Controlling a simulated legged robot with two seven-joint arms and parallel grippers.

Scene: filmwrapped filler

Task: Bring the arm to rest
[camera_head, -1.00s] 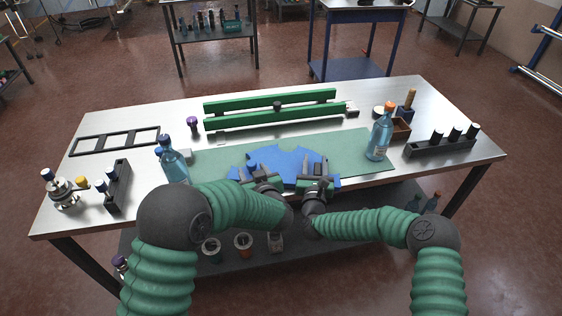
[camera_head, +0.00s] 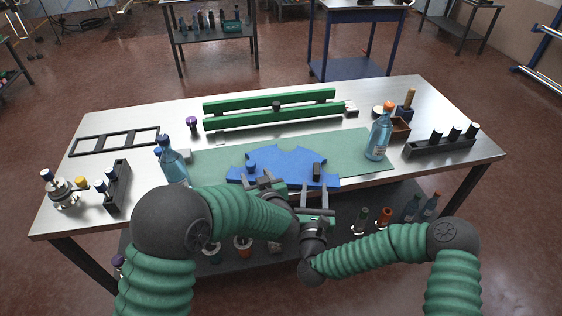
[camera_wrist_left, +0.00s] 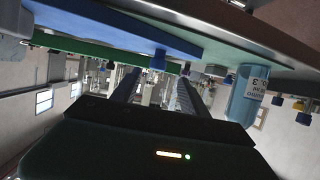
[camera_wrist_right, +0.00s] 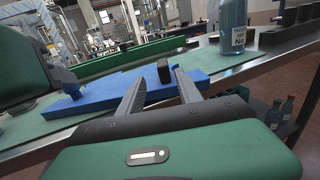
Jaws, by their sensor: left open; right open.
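My left gripper (camera_head: 260,182) is open at the near edge of a flat blue plate (camera_head: 288,159). My right gripper (camera_head: 317,190) is open and empty, just in front of the plate's near right side. In the right wrist view its fingers (camera_wrist_right: 158,90) point toward a small black block (camera_wrist_right: 163,71) on the plate, apart from it. The block (camera_head: 317,169) stands at the plate's right end and a blue knob (camera_head: 251,167) at its left end. Part of the plate's near edge is hidden by my grippers.
The plate lies on a green mat (camera_head: 353,150) on a metal table (camera_head: 432,105). A blue bottle (camera_head: 172,162) stands close to my left arm. An orange-capped bottle (camera_head: 379,138) stands at the mat's right. Green bars (camera_head: 272,115) lie behind. Black racks (camera_head: 440,146) stand at right and left (camera_head: 117,187).

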